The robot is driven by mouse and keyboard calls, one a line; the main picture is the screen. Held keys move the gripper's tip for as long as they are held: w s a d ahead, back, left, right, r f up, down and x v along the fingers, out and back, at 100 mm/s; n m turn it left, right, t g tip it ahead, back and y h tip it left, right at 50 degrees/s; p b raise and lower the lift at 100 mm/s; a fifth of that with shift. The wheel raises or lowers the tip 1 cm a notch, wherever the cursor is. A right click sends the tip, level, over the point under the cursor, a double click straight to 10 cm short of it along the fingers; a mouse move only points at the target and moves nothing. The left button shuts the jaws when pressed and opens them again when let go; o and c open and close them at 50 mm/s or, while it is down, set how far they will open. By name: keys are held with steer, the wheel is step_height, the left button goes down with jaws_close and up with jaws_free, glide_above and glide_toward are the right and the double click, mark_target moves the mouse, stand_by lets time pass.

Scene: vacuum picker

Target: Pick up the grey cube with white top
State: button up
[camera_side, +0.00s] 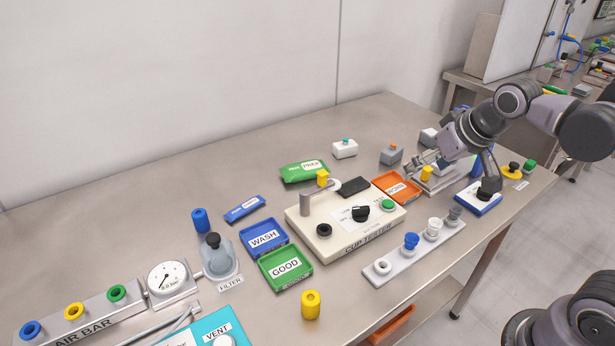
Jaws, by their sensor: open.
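A grey block with a pale top (429,136) sits at the back right of the bench, just left of my arm. It is small in this view and partly hidden by the arm, so I cannot tell its top colour for sure. My gripper (458,166) is open, with its fingers spread low over the right end of the bench. It is in front of the block, above a grey tray (455,180) and near a yellow part (427,173). What lies between the fingers is partly hidden.
The back left bench is clear.

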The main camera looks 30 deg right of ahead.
steer(key=w+d+r+m+g+h, duration=0.2)
steer(key=w+d+r+m, duration=0.3)
steer(key=w, duration=0.4)
steer(key=m+g+h, duration=0.3)
steer(key=m+g, duration=0.3)
steer(key=m, duration=0.7)
glide_above(430, 132)
steer(key=a, duration=0.5)
step_height(430, 132, down, 12)
steer(key=r, duration=0.1)
steer(key=x, duration=0.3)
steer(key=w+x, duration=0.1)
steer(key=x, duration=0.1)
steer(key=shift+d, duration=0.15)
steer(key=shift+a+x, duration=0.15)
steer(key=shift+x, duration=1.3)
steer(key=shift+a+x, duration=0.1)
steer(key=shift+x, duration=1.35)
steer(key=shift+f, duration=0.15)
steer(key=c, duration=1.3)
